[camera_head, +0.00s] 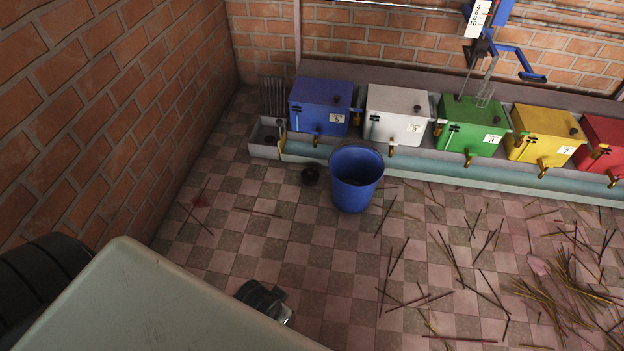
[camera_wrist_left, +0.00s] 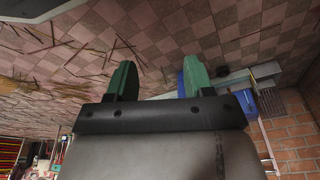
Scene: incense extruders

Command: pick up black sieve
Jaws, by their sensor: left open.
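A small round black object (camera_head: 310,175), which looks like the sieve, lies on the checkered floor just left of the blue bucket (camera_head: 356,178). It is too small to make out any mesh. A small dark spot beside the bucket in the left wrist view (camera_wrist_left: 224,71) looks like the same object. My left gripper (camera_wrist_left: 160,80) shows its two green fingers spread wide apart, with only floor seen between them. It is well apart from the black object. My right gripper is not in view.
A row of blue, white, green, yellow and red boxes with taps (camera_head: 396,114) stands along a trough (camera_head: 450,170) by the back wall. Incense sticks (camera_head: 570,290) litter the right floor. A brick wall (camera_head: 110,110) bounds the left. Floor in front of the black object is mostly clear.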

